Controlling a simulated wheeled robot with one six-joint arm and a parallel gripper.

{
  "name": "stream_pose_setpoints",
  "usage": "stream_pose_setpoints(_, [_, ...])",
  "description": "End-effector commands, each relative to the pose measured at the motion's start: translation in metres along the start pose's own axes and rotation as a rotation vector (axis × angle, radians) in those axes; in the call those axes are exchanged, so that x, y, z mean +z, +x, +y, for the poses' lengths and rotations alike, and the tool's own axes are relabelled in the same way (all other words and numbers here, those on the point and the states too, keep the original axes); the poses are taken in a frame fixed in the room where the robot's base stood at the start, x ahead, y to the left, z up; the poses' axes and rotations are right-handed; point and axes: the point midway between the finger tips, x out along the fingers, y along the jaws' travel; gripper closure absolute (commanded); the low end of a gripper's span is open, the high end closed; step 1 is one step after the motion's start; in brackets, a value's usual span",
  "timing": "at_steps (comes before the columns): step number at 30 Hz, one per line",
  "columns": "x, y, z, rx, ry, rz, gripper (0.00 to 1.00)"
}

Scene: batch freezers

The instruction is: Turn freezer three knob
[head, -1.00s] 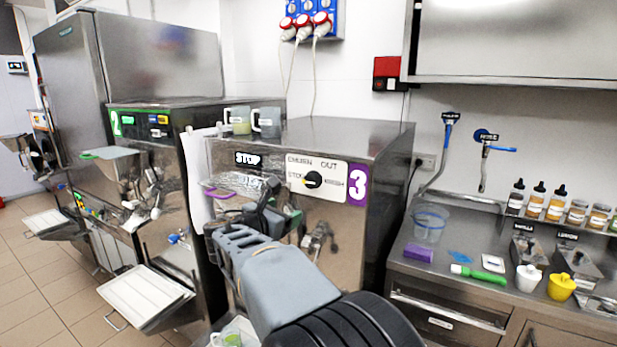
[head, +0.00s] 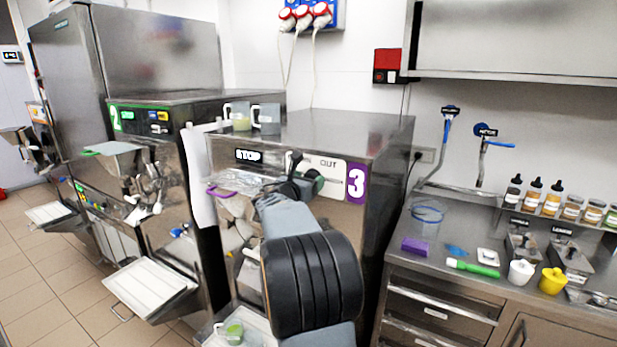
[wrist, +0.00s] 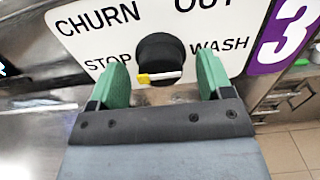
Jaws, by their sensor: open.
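The freezer three knob (wrist: 160,50) is round and black on a white panel (wrist: 215,22) marked CHURN, OUT, STOP and WASH. Its pale bar has a yellow end towards the left, on the STOP side. My gripper (wrist: 162,66) is open, its green fingers to the left and right of the knob, with gaps showing on both sides. In the head view my gripper (head: 302,178) is at the front of freezer three (head: 350,133) and hides the knob and part of the panel. The purple 3 label (head: 357,183) is at the panel's right.
Two clear jugs (head: 266,118) stand at freezer three's top left edge. Freezer two (head: 180,98) is to the left. A steel counter (head: 425,265) with bottles, cups and a clear pitcher (head: 426,222) is to the right. Floor shows at the far left.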

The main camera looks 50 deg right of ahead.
Motion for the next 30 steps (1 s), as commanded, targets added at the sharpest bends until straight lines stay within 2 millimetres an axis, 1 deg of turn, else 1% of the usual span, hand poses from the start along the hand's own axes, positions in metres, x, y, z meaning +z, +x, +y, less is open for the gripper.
stream_pose_setpoints(1, [0.0003, 0.0041, 0.0000, 0.000, -0.001, 0.001, 0.27])
stream_pose_setpoints(6, [0.0001, 0.0100, 0.0001, 0.001, -0.001, 0.000, 0.27])
stream_pose_setpoints(14, [-0.0003, 0.0106, 0.0001, 0.001, 0.000, 0.000, 0.27])
stream_pose_setpoints(17, [-0.0004, 0.0105, 0.0002, 0.001, 0.000, 0.000, 0.35])
stream_pose_setpoints(27, [-0.0002, 0.0104, 0.0001, 0.001, 0.000, 0.000, 0.67])
stream_pose_setpoints(30, [-0.0002, 0.0105, 0.0000, 0.000, 0.000, 0.000, 0.75])
